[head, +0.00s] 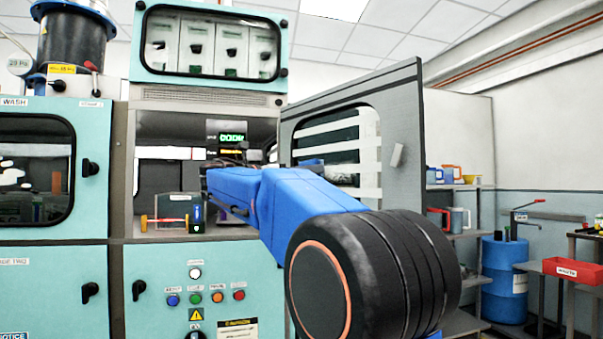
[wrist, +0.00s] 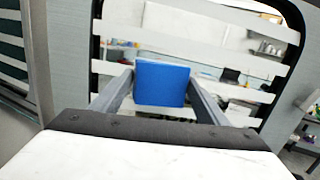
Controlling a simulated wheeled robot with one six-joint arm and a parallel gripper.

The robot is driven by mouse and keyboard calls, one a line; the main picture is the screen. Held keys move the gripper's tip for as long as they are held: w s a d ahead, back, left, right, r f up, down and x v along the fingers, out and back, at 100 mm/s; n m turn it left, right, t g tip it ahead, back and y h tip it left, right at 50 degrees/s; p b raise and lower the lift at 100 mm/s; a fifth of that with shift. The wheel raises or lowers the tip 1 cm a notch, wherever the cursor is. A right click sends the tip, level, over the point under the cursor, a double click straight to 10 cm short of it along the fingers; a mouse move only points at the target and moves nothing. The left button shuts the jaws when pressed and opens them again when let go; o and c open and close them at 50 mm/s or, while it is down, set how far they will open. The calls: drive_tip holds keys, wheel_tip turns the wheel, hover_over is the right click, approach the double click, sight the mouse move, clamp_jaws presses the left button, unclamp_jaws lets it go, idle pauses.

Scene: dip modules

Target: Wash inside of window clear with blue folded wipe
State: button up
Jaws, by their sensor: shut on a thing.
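The window (head: 345,138) is set in the grey door, which stands open right of the cabinet's middle chamber. Whitish horizontal bands cross its pane, with clearer strips between them. In the wrist view the window (wrist: 215,32) fills the upper middle, dark-framed, and the room shows through the clear strips. My gripper (wrist: 162,88) is shut on the blue folded wipe (wrist: 163,80), which is held flat towards the lower part of the pane. I cannot tell whether the wipe touches the glass. In the head view my arm hides the gripper and wipe.
The door carries a pale handle (head: 398,155). Shelves (head: 462,187), a blue drum (head: 504,280) and a red bin (head: 572,271) stand at the right.

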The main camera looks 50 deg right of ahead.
approach(348, 168)
drive_tip(key=shift+s+d+r, duration=0.25)
drive_tip(key=shift+s+d, duration=0.95)
drive_tip(key=shift+d, duration=0.05)
drive_tip(key=shift+s+d+r, duration=0.2)
drive_tip(key=shift+s+d, duration=1)
drive_tip(key=shift+d, duration=0.15)
drive_tip(key=shift+w, duration=0.1)
drive_tip(key=shift+w+d, duration=0.2)
drive_tip(key=shift+w, duration=0.6)
drive_tip(key=shift+w+d, duration=0.2)
drive_tip(key=shift+w, duration=0.6)
drive_tip(key=w+d, duration=0.3)
drive_tip(key=w, duration=1.4)
drive_tip(key=shift+d, duration=0.2)
idle(0.5)
drive_tip(key=shift+r+v, duration=0.2)
drive_tip(key=shift+v, duration=1.25)
drive_tip(key=shift+r+v, duration=0.2)
drive_tip(key=shift+v, duration=1.3)
